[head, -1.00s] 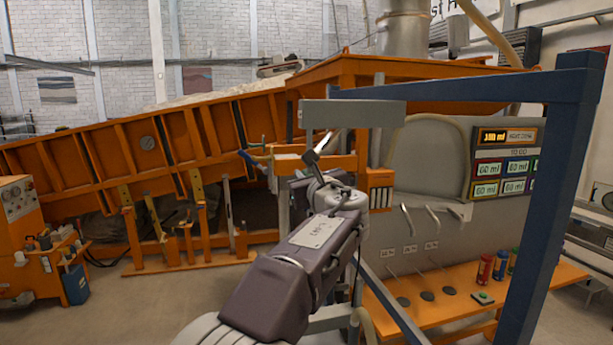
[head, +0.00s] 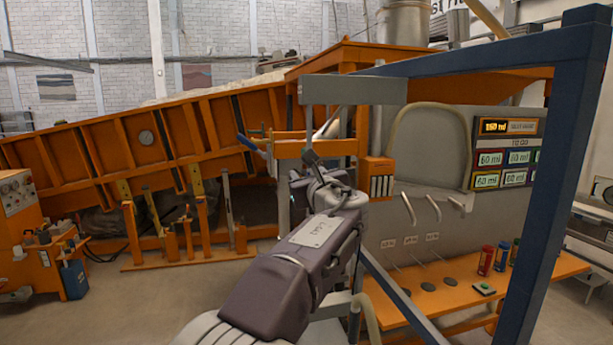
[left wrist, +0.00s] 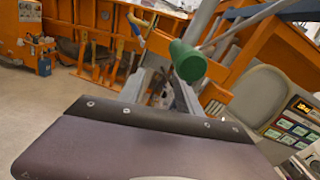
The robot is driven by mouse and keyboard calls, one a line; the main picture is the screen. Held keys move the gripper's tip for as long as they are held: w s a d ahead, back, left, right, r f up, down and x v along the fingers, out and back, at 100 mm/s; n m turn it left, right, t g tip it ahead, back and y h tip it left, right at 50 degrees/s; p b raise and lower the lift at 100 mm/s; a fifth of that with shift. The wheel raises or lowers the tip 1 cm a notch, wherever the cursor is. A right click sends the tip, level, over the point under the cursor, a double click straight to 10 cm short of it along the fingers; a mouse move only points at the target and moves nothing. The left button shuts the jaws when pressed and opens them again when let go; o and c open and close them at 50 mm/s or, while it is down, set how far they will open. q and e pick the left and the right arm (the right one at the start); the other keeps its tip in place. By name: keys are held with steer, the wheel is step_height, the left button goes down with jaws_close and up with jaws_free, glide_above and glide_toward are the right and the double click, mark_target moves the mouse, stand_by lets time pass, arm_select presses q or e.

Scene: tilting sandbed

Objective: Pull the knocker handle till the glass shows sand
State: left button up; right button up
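In the head view my left gripper (head: 312,165) is in front of the orange sand bed's (head: 100,160) right end, below a grey plate (head: 352,90). My own wrist hides much there, and I cannot make out sand in a glass. My right gripper is not in view.
A blue frame (head: 545,130) stands close on the right. Behind it are a panel of lit ml readouts (head: 505,150) and an orange bench (head: 480,290) with coloured cylinders (head: 486,260). An orange control cabinet (head: 22,220) stands at left.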

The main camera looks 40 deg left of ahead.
arm_select(q)
steer(key=b+v, duration=0.3)
steer(key=v, duration=0.6)
steer(key=shift+b, duration=0.3)
